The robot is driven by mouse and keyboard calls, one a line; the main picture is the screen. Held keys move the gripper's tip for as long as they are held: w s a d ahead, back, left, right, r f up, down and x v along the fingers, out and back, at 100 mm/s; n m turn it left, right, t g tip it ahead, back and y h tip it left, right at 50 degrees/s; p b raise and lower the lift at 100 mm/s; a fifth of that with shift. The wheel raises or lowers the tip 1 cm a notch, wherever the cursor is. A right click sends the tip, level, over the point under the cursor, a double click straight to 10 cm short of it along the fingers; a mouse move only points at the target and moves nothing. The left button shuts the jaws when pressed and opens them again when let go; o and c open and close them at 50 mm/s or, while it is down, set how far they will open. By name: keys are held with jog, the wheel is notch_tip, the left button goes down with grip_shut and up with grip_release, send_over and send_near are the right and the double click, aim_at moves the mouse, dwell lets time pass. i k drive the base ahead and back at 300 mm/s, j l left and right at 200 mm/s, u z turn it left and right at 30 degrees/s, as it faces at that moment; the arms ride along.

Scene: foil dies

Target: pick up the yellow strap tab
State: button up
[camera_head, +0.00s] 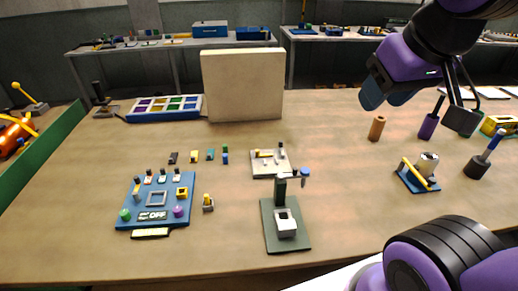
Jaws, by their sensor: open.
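My gripper (418,106) is at the upper right, open, above the right part of the table, with nothing seen in it. Which yellow part is the strap tab cannot be told for sure. A slanted yellow bar (419,174) lies across a small blue base (408,183) beside a pale cylinder (428,162), below my gripper and apart from it.
A grey-green stand (271,238) is at front centre. A tall beige board (242,85) and a blue tray (164,116) stand at the back. An orange cylinder (377,128), a purple holder (428,127) and a dark holder (476,168) stand on the right. The table's middle is mostly clear.

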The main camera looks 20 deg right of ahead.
aim_at(193, 157)
jog(key=i+j+z, duration=0.2)
jog(key=j, duration=0.8)
jog(key=j+z, duration=0.15)
jog(key=j, duration=0.9)
